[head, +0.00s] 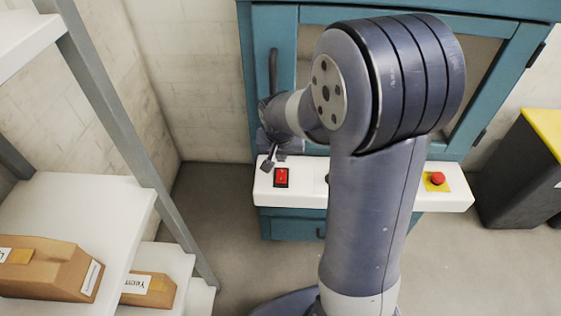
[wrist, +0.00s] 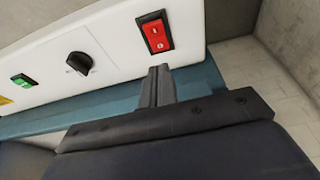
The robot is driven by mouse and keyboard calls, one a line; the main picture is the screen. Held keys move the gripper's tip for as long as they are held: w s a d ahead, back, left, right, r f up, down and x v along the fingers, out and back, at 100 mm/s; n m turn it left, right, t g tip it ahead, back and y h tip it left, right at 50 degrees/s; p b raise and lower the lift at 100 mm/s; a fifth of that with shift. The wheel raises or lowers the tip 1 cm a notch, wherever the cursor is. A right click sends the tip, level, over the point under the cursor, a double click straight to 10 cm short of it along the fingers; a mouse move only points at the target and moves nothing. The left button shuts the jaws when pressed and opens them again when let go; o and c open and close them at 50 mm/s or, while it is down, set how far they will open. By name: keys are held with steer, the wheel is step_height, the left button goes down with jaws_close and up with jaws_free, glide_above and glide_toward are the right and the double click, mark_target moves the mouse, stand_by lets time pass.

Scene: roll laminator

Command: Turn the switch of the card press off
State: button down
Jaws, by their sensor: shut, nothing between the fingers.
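The card press shows as a white control panel (head: 300,196) in front of a teal cabinet. A red rocker switch (head: 281,177) in a black frame sits at the panel's left end. In the wrist view the same red switch (wrist: 157,34) shows 1 and 0 marks. My gripper (head: 268,163) is shut and empty, just left of and above the red switch in the head view. In the wrist view my gripper's fingertips (wrist: 160,72) end just below the switch, and I see a small gap between them and it. My arm hides the panel's middle in the head view.
The wrist view also shows a black knob (wrist: 79,63) and a green switch (wrist: 22,80). A red button (head: 437,178) on yellow is at the panel's right end. A white shelf (head: 95,195) with cardboard boxes stands left; a dark bin (head: 515,170) stands right.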

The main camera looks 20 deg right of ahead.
steer(key=w+v, duration=0.1)
steer(key=v, duration=0.5)
steer(key=shift+s+d+r+p, duration=0.15)
steer(key=shift+r+p, duration=0.15)
steer(key=shift+r, duration=0.25)
steer(key=shift+f, duration=0.1)
steer(key=b, duration=0.2)
glide_above(281, 176)
steer(key=f, duration=1)
steer(key=shift+s, duration=0.25)
steer(key=b, duration=0.2)
steer(key=shift+w+t+b, duration=0.3)
steer(key=shift+b, duration=0.05)
steer(key=p+v, duration=0.1)
steer(key=v, duration=0.5)
steer(key=shift+r, duration=0.35)
